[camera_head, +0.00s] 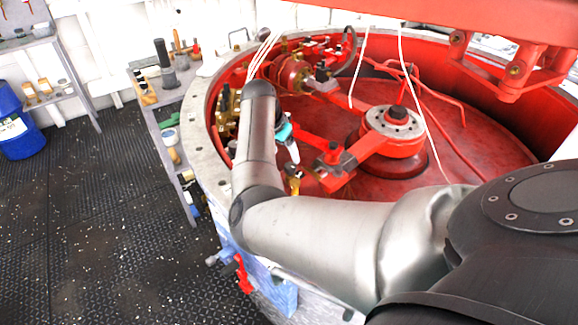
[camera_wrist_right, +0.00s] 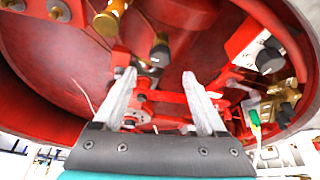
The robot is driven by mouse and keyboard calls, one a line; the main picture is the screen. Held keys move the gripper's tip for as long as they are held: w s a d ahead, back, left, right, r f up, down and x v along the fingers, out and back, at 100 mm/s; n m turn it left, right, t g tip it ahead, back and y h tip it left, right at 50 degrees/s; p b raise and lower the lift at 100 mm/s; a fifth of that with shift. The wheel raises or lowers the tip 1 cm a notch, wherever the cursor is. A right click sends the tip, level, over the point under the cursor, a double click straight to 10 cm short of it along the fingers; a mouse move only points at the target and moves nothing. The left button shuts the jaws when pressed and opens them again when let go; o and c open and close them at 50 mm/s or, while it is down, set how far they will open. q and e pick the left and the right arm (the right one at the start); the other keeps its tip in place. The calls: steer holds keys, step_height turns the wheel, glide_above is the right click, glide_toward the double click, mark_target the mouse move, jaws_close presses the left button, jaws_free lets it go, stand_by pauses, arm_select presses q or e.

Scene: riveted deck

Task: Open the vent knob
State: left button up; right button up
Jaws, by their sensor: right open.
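My right gripper (camera_head: 293,152) reaches over the rim of the red round vessel (camera_head: 470,130); its teal part and pale fingers show just past my forearm. In the right wrist view, the gripper (camera_wrist_right: 159,76) is open, with its two fingers apart and nothing between them. Another black knob (camera_wrist_right: 270,58) on a pale block is at the right. I cannot tell for sure which is the vent knob. My left gripper is not in view.
Red beams (camera_head: 490,45) cross above the vessel at the upper right. Thin white cables (camera_head: 420,95) hang over it. A red hub (camera_head: 398,128) stands inside. A grey bench (camera_head: 178,98) with tools and a blue drum (camera_head: 18,128) are at the left. The dark floor there is clear.

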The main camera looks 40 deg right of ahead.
mark_target(290, 166)
steer(key=b+x, duration=0.1)
steer(key=x, duration=0.5)
steer(key=shift+b, duration=0.4)
steer(key=shift+w+d+f, duration=0.1)
steer(key=shift+d+f, duration=0.15)
steer(key=shift+f, duration=0.25)
jaws_close()
